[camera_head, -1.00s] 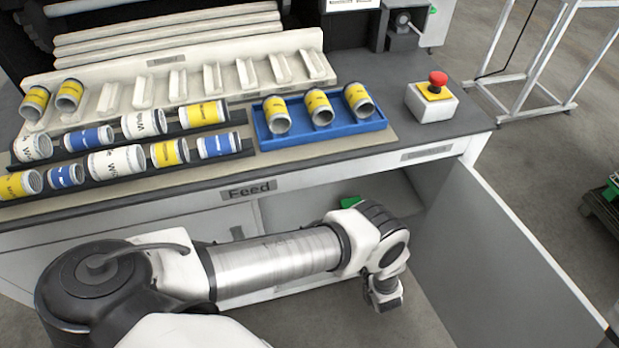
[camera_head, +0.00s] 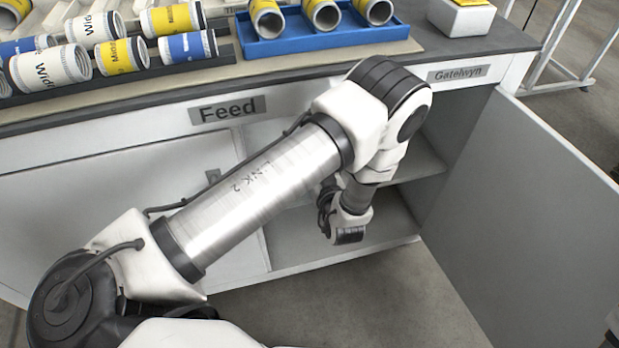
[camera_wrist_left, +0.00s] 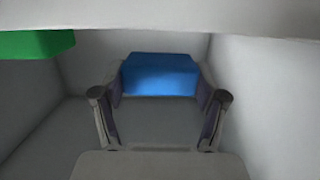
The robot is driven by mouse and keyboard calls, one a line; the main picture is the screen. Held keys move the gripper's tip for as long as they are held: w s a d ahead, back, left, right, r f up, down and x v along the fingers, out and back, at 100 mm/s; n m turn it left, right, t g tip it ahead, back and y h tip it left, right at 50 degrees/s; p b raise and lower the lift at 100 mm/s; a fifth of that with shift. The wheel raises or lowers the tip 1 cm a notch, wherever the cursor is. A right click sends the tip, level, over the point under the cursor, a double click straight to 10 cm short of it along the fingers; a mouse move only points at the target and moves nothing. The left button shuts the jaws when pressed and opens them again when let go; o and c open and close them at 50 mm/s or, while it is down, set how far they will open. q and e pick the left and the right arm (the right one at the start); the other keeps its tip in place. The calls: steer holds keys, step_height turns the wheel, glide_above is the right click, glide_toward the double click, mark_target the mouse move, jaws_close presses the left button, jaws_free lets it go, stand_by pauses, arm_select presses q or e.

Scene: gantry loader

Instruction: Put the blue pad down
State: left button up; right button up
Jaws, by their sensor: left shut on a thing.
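The blue pad (camera_wrist_left: 160,76) is a blue block, seen in the left wrist view between the two fingers of my left gripper (camera_wrist_left: 159,98). The gripper is shut on it inside the open cabinet under the counter. I cannot tell whether the pad touches the cabinet floor. In the head view my left arm reaches into the cabinet opening and its wrist hides the pad and fingers.
A green block (camera_wrist_left: 36,44) is at the upper left, near a pale shelf edge (camera_wrist_left: 180,22) above the gripper. The open cabinet door (camera_head: 540,215) stands to the right. On the counter are a blue tray (camera_head: 330,40) and racks of labelled cans.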

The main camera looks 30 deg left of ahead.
arm_select(q)
steer(key=shift+a+f+b, duration=0.15)
steer(key=shift+a+b, duration=0.05)
steer(key=shift+a, duration=0.35)
steer(key=shift+a+f+b, duration=0.15)
steer(key=shift+a, duration=0.4)
step_height(320, 180, down, 2)
steer(key=shift+d+f+b, duration=0.1)
steer(key=shift+b, duration=0.2)
steer(key=shift+w+f, duration=0.1)
steer(key=shift+f, duration=0.1)
steer(key=shift+f, duration=0.2)
steer(key=o, duration=1.1)
